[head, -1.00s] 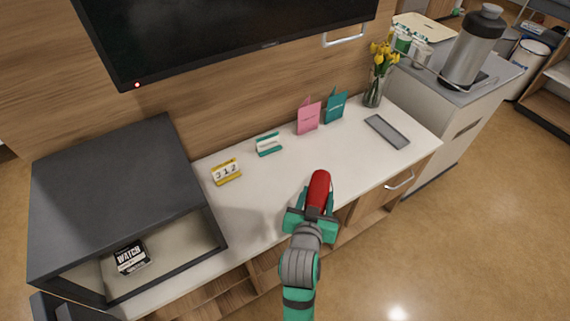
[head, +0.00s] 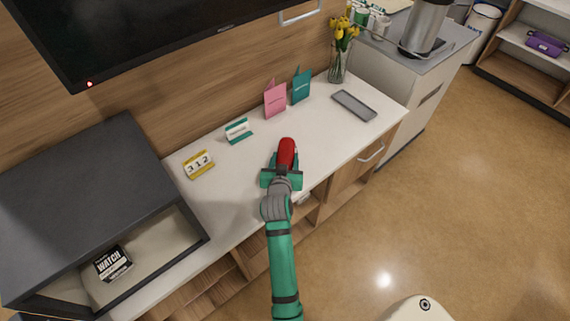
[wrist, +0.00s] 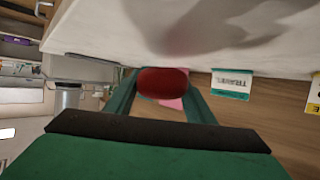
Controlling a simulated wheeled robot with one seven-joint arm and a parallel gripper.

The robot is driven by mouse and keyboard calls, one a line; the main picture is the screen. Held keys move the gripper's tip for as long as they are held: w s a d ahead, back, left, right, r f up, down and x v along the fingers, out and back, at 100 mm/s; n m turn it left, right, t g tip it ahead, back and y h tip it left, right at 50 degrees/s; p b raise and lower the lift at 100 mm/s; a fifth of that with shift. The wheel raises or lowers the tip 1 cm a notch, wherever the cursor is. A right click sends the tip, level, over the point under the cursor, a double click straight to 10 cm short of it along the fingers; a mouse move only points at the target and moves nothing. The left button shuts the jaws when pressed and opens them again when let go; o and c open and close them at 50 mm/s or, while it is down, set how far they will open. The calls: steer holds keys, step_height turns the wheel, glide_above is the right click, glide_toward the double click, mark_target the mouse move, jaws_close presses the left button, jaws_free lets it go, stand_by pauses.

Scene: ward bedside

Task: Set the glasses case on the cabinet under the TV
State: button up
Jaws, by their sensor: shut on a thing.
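The glasses case (head: 286,151) is red and rounded, and my gripper (head: 284,166) is shut on it. The case points away from me over the front part of the white cabinet top (head: 232,205) under the TV (head: 170,30). In the wrist view the red case (wrist: 163,83) sits between the two green fingers, close to the white top (wrist: 200,30), with a shadow on it. I cannot tell whether the case touches the surface.
A yellow-framed number block (head: 199,165), a teal-edged sign (head: 238,131), a pink card (head: 275,100), a teal card (head: 301,86) and a vase of yellow flowers (head: 339,62) stand along the back. A grey tray (head: 354,105) lies at right. A dark open box (head: 90,190) fills the left end.

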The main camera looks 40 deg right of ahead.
steer(key=shift+w+d+f, duration=0.15)
steer(key=shift+f, duration=0.1)
step_height(320, 180, down, 3)
steer(key=shift+w, duration=0.15)
steer(key=shift+s, duration=0.2)
steer(key=shift+f, duration=0.15)
steer(key=o, duration=1.1)
